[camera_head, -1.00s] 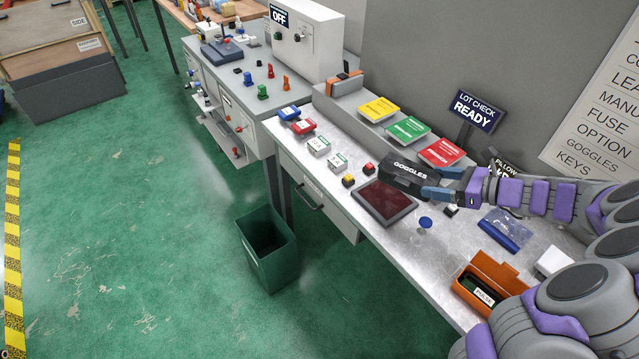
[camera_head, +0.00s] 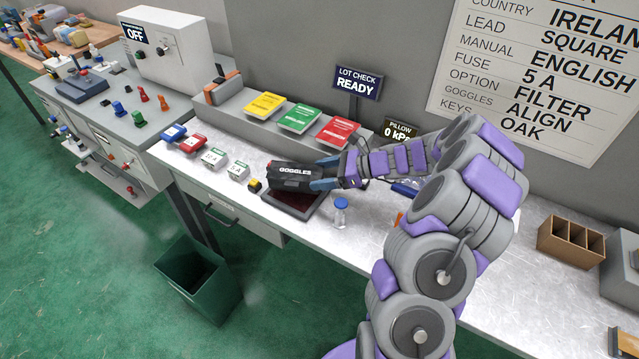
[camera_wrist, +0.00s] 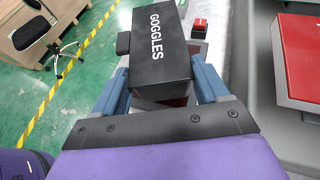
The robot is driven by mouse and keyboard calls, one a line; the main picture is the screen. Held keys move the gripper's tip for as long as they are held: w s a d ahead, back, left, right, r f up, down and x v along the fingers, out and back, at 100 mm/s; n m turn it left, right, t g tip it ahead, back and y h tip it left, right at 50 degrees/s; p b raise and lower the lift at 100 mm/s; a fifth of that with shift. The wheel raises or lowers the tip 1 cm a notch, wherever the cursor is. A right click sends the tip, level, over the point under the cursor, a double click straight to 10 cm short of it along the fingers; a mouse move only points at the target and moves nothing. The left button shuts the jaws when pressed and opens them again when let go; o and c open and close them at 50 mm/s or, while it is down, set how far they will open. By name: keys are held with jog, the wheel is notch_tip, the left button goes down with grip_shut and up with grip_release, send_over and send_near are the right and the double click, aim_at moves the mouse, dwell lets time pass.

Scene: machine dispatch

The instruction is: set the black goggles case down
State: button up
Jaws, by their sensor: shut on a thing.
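The black goggles case (camera_head: 290,176) is a box with white "GOGGLES" lettering. It is over the dark red pad (camera_head: 296,204) on the metal workbench (camera_head: 480,255); I cannot tell whether it touches the pad. My gripper (camera_head: 322,176) reaches in from the right and is shut on the case. In the wrist view the case (camera_wrist: 158,62) sits between the two blue fingers (camera_wrist: 160,88). The case covers much of the pad.
A small bottle with a blue cap (camera_head: 340,212) stands right of the pad. A yellow-topped button block (camera_head: 255,185) is close on the left. Yellow, green and red manuals (camera_head: 338,132) lie on the shelf behind. A green bin (camera_head: 195,285) stands below. An open wooden organiser (camera_head: 570,242) is at right.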

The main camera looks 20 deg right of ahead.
jog(key=f, duration=0.1)
jog(key=d+f, duration=0.1)
jog(key=shift+f+b, duration=0.4)
jog(key=shift+f, duration=0.1)
jog(key=shift+a, duration=1.1)
jog(key=o, duration=0.8)
jog(key=shift+c, duration=0.2)
jog(key=o, duration=0.3)
jog(key=shift+d, duration=0.4)
jog(key=shift+o, duration=0.7)
jog(key=shift+d, duration=0.5)
jog(key=shift+a, duration=0.6)
jog(key=shift+r, duration=0.2)
jog(key=p+v, duration=0.3)
jog(key=v, duration=0.9)
jog(key=s+a+r+n+g+h, duration=0.1)
jog(key=s+a+r+n+g, duration=0.3)
jog(key=a, duration=0.3)
jog(key=s+a+r+n+g+h, duration=0.1)
jog(key=s+a+r+n, duration=0.3)
jog(key=a, duration=0.4)
jog(key=s+a+r+n+g+h, duration=0.1)
jog(key=s+a+r+n+g, duration=0.25)
jog(key=a+n, duration=0.3)
jog(key=s+d+n+h, duration=0.1)
jog(key=s+n+h, duration=0.7)
jog(key=s, duration=1.4)
jog(key=shift+f+n, duration=0.15)
jog(key=shift+n, duration=0.8)
